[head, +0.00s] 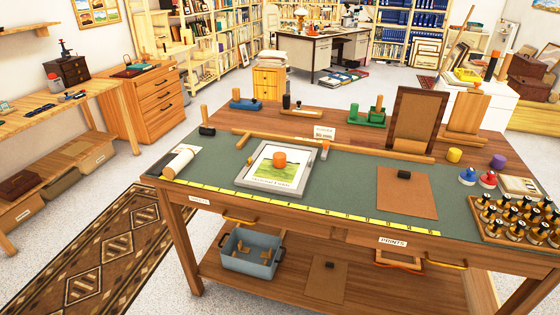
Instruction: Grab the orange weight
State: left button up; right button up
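The orange weight (279,158) is a small orange cylinder. It stands upright on a framed landscape print (272,177), near the top middle of the picture. The print lies flat in a grey frame on the green mat (340,180) of the workbench. Nothing covers the weight. Neither my left nor my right gripper shows in the head view.
A wooden rail (340,148) runs behind the print, with a small grey-and-wood piece (325,150) beside the frame. A paper roll (178,162) lies to the left. A brown board (397,191) with a black block and a tray of bottles (517,220) lie to the right.

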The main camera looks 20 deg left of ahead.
aim_at(279, 159)
jog(key=i+u, duration=0.4)
jog(key=i, duration=0.5)
